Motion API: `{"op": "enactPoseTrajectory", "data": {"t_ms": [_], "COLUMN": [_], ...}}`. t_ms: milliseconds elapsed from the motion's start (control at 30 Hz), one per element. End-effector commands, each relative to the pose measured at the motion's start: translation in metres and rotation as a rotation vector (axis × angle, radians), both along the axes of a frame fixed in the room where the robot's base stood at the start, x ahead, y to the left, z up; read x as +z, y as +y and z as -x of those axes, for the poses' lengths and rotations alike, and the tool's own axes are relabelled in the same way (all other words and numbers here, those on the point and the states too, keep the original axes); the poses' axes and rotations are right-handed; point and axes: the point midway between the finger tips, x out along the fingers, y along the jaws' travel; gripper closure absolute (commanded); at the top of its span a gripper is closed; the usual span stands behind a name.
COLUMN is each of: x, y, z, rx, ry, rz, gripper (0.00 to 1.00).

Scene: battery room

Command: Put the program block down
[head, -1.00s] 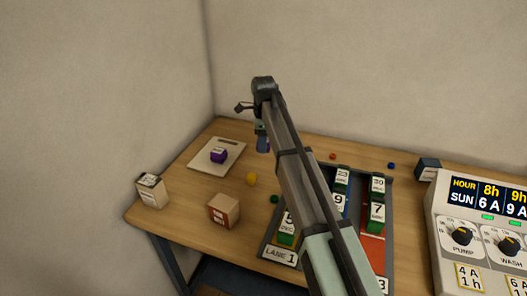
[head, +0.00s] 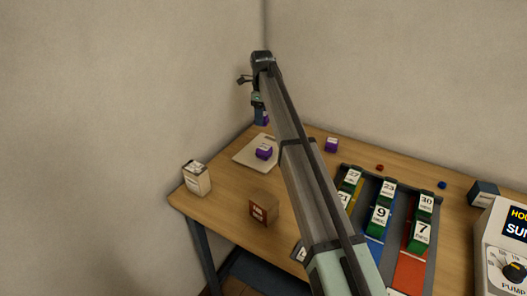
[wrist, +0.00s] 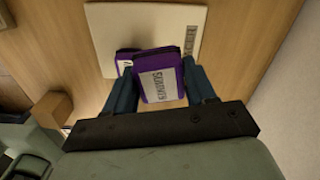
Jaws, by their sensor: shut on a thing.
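My gripper (head: 260,116) is shut on a purple block with a white label, the program block (wrist: 159,82). In the wrist view the blue fingers press on its two sides. In the head view only a bit of the held block (head: 266,119) shows beside the fingers. It is held over the far part of a pale board (head: 245,158) on the wooden table; the board also shows in the wrist view (wrist: 105,25). Another purple block (head: 263,152) sits on the board, and in the wrist view it is mostly hidden behind the held one.
A third purple block (head: 331,145) stands on the table right of my arm. A cream box (head: 197,179) and a brown box (head: 263,209) are nearer the front. A laned rack (head: 385,215) with numbered green blocks is at right. Walls close off the back.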

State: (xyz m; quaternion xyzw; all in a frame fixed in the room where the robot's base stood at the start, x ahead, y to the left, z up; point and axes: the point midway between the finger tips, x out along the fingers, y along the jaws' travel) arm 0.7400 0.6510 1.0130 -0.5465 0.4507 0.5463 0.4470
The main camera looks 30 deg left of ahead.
Motion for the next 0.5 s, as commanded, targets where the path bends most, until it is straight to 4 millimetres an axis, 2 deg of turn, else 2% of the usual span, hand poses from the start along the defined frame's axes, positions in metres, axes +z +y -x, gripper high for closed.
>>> {"op": "enactPoseTrajectory", "data": {"t_ms": [133,333,500], "x": [0.001,-0.002,-0.019], "y": [0.003,0.002,0.002], "z": [-0.004,-0.003,-0.003], "rx": [-0.114,-0.187,-0.197], "ry": [-0.004,-0.005,-0.004], "rz": [-0.002,-0.004,-0.003], "gripper": [0.77,0.77,0.77]}}
